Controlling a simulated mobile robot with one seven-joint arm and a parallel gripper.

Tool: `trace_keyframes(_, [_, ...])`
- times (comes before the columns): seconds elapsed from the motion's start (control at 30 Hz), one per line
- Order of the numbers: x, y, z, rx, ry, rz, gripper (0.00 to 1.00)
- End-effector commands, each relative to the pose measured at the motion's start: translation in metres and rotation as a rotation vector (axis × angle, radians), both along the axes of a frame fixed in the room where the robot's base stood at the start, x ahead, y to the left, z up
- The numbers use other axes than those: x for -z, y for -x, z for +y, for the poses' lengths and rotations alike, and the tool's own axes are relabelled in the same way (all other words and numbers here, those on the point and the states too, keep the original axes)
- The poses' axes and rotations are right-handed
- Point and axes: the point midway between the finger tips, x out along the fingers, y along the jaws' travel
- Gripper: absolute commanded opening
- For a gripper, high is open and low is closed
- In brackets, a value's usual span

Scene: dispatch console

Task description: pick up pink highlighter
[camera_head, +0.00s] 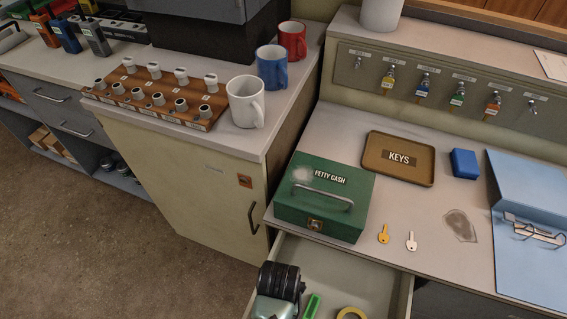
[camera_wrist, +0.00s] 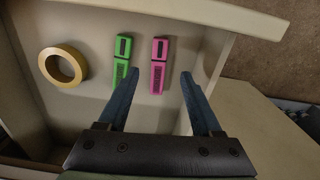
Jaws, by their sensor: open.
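The pink highlighter (camera_wrist: 159,66) lies in the open drawer, in the wrist view. Its label and dark markings face up. My gripper (camera_wrist: 160,76) is open, with its two blue-grey fingers on either side of the highlighter in the picture. Nothing is between the fingertips that I can see being held. How far they are above the drawer floor is hard to tell. In the head view my arm's end (camera_head: 279,282) is over the drawer at the bottom, and the pink highlighter does not show there.
A green highlighter (camera_wrist: 122,60) lies just left of the pink one, close to the left finger. A roll of yellow tape (camera_wrist: 63,65) is further left. The drawer walls (camera_wrist: 220,68) stand close on the right. A green petty cash box (camera_head: 325,200) sits on the desk above.

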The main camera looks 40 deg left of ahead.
Motion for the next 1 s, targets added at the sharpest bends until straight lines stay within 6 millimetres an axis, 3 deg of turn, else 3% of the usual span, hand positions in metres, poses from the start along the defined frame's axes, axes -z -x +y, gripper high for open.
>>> trace_keyframes(0.27, [0.024, -0.001, 0.0, 0.0, 0.0, -0.001, 0.66])
trace_keyframes(0.5, [0.059, -0.003, -0.001, 0.0, -0.002, -0.002, 0.66])
trace_keyframes(0.83, [0.065, -0.003, -0.001, 0.0, -0.003, -0.004, 0.66])
trace_keyframes(1.0, [0.065, -0.003, -0.001, 0.0, -0.002, -0.003, 0.36])
